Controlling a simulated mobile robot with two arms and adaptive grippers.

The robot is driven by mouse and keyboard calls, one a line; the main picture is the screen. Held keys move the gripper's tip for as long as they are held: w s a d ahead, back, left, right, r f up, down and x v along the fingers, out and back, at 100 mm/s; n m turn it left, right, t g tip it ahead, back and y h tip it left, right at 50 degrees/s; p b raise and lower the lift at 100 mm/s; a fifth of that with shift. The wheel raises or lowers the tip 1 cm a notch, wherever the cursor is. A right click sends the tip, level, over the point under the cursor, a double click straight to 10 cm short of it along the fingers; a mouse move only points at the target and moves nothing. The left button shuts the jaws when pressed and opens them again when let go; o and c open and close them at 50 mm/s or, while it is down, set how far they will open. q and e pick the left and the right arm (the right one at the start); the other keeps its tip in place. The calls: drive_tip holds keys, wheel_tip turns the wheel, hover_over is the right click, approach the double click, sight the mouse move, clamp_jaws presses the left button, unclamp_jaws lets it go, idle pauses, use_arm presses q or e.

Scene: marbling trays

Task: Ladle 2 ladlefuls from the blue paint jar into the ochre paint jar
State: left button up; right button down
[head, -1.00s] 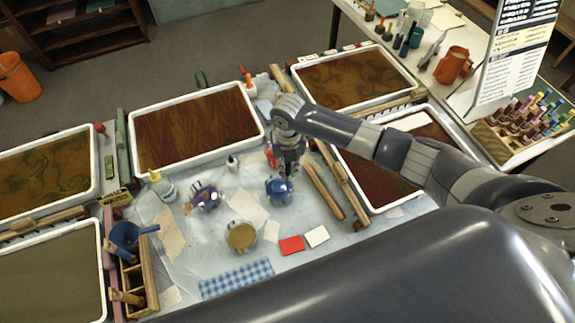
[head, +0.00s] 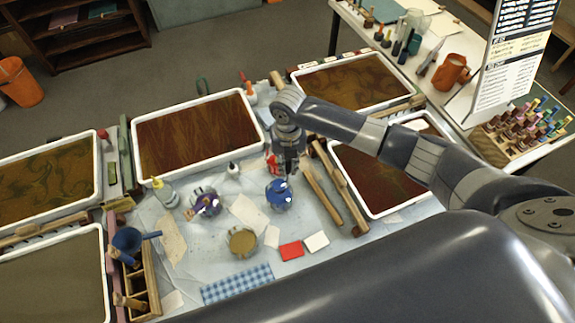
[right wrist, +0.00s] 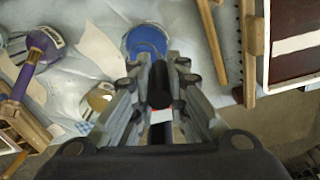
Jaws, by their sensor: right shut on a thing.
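The blue paint jar (head: 279,196) stands on the pale covered table, right of centre. The ochre paint jar (head: 241,241) stands open in front and to its left. My right gripper (head: 290,168) is just above and behind the blue jar, pointing down. In the right wrist view it is shut on a dark handle (right wrist: 160,88), which looks like the ladle's. The blue jar (right wrist: 147,40) is just beyond the fingers there. The ladle's bowl cannot be made out clearly. The ochre jar (right wrist: 100,97) is partly hidden by the left finger. My left gripper is not in view.
A purple jar (head: 206,203) and a white bottle (head: 165,192) stand left of the blue jar. Wooden tools (head: 322,195) lie to its right. White-rimmed marbling trays (head: 137,165) surround the work area.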

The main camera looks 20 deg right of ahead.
drive_tip(key=shift+r, duration=1.3)
